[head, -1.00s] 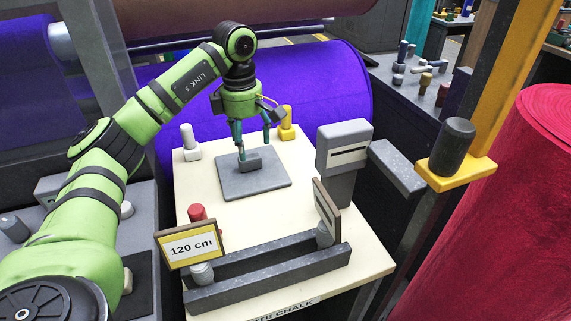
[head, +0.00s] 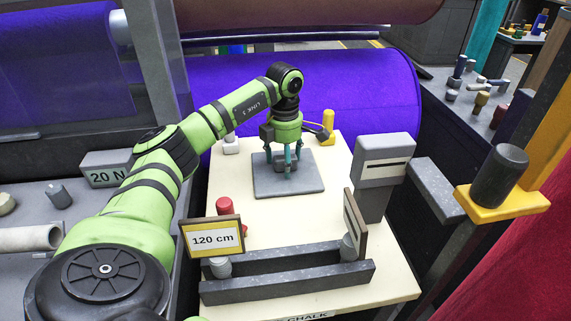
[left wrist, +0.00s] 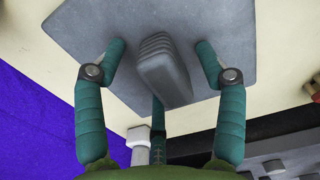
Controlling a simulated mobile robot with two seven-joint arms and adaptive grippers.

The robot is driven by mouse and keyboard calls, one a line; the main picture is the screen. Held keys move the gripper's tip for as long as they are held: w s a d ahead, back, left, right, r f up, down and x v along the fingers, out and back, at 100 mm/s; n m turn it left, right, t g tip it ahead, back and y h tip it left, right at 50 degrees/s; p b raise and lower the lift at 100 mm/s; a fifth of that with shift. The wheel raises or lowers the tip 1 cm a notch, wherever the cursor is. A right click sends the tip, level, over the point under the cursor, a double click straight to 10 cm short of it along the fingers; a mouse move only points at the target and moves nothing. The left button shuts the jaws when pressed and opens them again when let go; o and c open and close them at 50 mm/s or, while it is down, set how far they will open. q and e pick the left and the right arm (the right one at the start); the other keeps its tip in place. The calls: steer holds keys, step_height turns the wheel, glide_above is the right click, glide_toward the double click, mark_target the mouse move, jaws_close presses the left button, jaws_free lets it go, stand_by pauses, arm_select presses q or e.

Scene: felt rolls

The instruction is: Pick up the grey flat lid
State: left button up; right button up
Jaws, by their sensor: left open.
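The grey flat lid (head: 262,185) lies flat on the cream table top, with a ridged grey handle block standing up from its middle. In the left wrist view the lid (left wrist: 225,75) fills the upper middle, and its handle (left wrist: 163,72) lies between my fingers. My left gripper (head: 283,170) points down over the lid, open, with its fingertips around the handle. In the left wrist view the gripper (left wrist: 160,62) has fingers on both sides of the handle, with gaps showing. My right gripper is in neither view.
On the cream table (head: 290,222) stand a red peg (head: 223,206), a yellow peg (head: 328,124), a white peg (head: 231,144) and a grey slotted box (head: 383,160). A "120 cm" sign (head: 212,238) and dark grey rails (head: 290,280) occupy the front. A purple roll (head: 370,90) lies behind.

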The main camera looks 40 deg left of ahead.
arm_select(q)
jaws_close()
step_height(320, 180, up, 10)
steer(key=shift+r, duration=0.1)
stand_by(0.5)
